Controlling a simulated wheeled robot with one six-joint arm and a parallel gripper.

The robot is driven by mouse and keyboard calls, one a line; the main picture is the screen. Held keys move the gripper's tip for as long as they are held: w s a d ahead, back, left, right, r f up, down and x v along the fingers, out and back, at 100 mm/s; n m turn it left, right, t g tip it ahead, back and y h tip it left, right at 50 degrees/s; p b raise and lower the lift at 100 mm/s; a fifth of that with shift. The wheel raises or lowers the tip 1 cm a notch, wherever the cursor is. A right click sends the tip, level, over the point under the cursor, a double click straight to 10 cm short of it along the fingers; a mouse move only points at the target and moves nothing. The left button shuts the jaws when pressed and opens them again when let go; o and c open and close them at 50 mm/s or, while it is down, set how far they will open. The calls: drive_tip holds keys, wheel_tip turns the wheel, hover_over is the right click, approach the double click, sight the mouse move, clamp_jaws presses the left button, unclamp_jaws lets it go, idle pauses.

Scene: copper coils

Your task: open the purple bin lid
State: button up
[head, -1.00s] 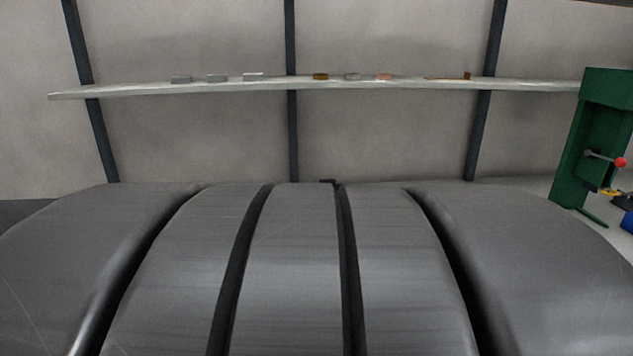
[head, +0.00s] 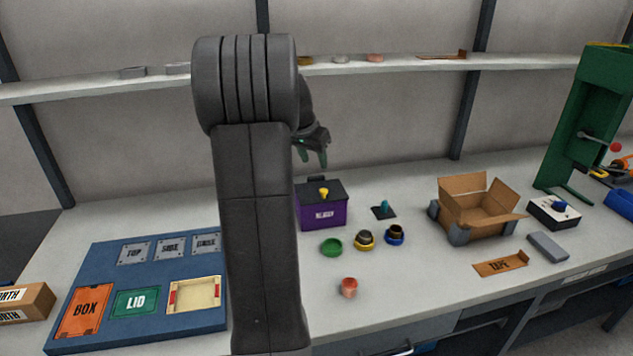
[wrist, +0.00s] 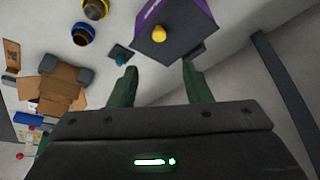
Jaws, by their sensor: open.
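The purple bin (head: 324,212) stands on the workbench, with its dark lid (head: 318,189) shut on top and a yellow knob (head: 323,192) on the lid.
A teal-knobbed piece (head: 383,208) lies right of the bin, with green, yellow and blue rings (head: 365,238) in front. An open cardboard box (head: 478,209) stands farther right. A blue board (head: 80,262) lies left. A shelf (head: 420,65) runs behind.

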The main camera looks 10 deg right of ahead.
sight(324, 190)
drive_tip(key=p+x, duration=0.2)
drive_tip(key=x, duration=1.1)
drive_tip(key=shift+s, duration=0.15)
clamp_jaws()
